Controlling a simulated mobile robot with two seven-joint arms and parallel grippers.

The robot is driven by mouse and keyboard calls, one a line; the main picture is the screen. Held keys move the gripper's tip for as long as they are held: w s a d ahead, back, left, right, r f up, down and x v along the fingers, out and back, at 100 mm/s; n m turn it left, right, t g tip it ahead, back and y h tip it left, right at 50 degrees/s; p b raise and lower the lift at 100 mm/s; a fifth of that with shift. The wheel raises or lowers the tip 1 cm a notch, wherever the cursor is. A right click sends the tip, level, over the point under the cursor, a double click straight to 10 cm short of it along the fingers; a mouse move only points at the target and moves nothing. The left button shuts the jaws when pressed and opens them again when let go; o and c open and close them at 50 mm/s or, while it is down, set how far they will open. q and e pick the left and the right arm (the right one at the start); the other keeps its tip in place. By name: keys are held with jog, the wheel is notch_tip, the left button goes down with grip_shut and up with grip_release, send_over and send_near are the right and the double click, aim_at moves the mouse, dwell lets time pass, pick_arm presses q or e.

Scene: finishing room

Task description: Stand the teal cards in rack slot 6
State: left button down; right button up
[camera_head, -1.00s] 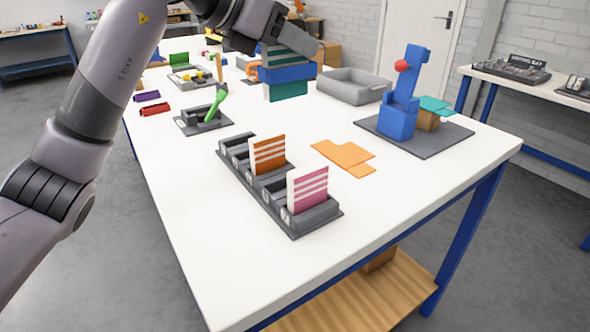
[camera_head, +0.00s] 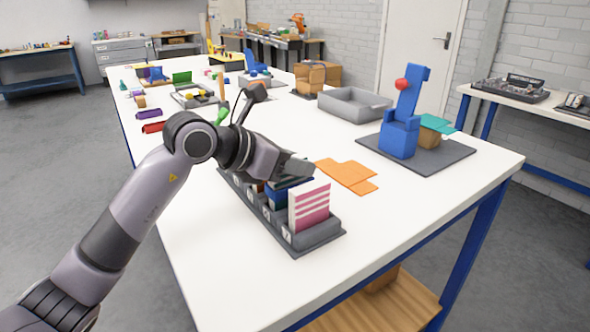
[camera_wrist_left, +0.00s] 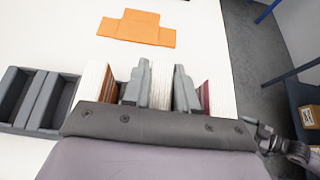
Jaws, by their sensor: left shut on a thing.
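My left gripper (camera_head: 290,180) is low over the long dark slotted rack (camera_head: 318,232), between the orange cards and the pink cards. In the wrist view its fingers (camera_wrist_left: 160,88) are shut on a stack of cards (camera_wrist_left: 161,75) seen edge-on, pale at the edges. This is the teal stack, whose faces the gripper mostly hides now. The pink-striped cards (camera_head: 309,207) stand in the end slot, at right in the wrist view (camera_wrist_left: 215,85). The orange cards (camera_wrist_left: 99,78) stand on the other side. Whether the teal stack's bottom is inside a slot is hidden.
Empty rack slots (camera_wrist_left: 20,95) show at left in the wrist view. Flat orange pieces (camera_head: 346,176) lie beside the rack. A blue figure (camera_head: 400,125) on a dark mat and a grey tray (camera_head: 354,104) stand farther back.

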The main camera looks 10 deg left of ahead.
pick_arm(q)
jog(key=shift+f, duration=0.65)
jog(key=shift+f, duration=0.15)
jog(key=c, duration=0.9)
grip_release()
